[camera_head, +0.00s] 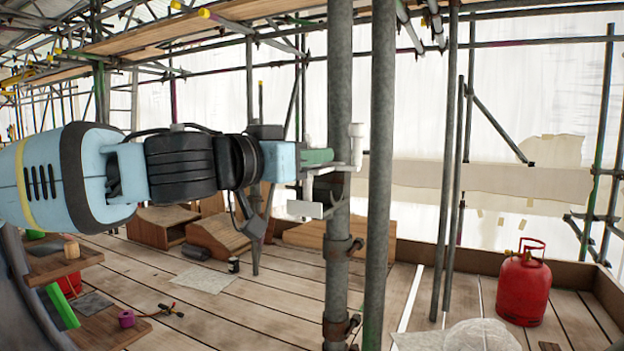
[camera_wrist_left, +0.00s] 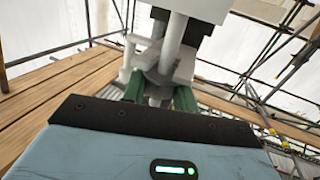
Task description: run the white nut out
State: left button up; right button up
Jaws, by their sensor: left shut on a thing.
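My left gripper (camera_head: 326,156) reaches in from the left, its green fingers shut on a pale part beside the grey upright pole. In the left wrist view the fingers (camera_wrist_left: 158,90) close around a whitish piece, which looks like the white nut (camera_wrist_left: 152,72), low on a white rod (camera_wrist_left: 175,35). A larger white block (camera_wrist_left: 195,8) sits above the rod. In the head view a white upright with a capped top (camera_head: 357,145) and a small white plate (camera_head: 305,209) show by the fingers. The nut's thread and exact grip are too small to tell. My right gripper is not in view.
Two thick grey poles (camera_head: 381,200) stand close to the gripper, one just behind the fingers. A red gas bottle (camera_head: 523,285) stands at right on the plank floor. Wooden boxes (camera_head: 160,226) and a purple roll (camera_head: 126,319) lie lower left. Scaffold tubes surround the deck.

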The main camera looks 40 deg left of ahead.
pick_arm(q)
jog(key=n+g+y+b, duration=0.1)
jog(key=n+y+b, duration=0.1)
jog(key=y, duration=0.2)
jog(key=n+g+y+b, duration=0.1)
jog(key=n+y+b, duration=0.2)
jog(key=y, duration=0.1)
jog(key=n+g+y+b, duration=0.1)
jog(key=n+y+b, duration=0.2)
jog(key=y, duration=0.1)
jog(key=shift+w+d+f+g, duration=0.1)
jog(key=shift+w+f+g, duration=0.05)
jog(key=shift+f+g, duration=0.15)
jog(key=n+g+y+b, duration=0.1)
jog(key=n+g+y, duration=0.1)
jog(key=y, duration=0.1)
jog(key=shift+r+n+g+b, duration=0.1)
jog(key=shift+n+g+b, duration=0.2)
jog(key=shift+g+b, duration=0.1)
jog(key=shift+r+n+g+y+b, duration=0.1)
jog(key=shift+n+g+y+b, duration=0.2)
jog(key=shift+n+g+y, duration=0.25)
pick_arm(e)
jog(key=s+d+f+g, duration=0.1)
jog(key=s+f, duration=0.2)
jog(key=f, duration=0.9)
pick_arm(q)
jog(key=shift+g, duration=0.25)
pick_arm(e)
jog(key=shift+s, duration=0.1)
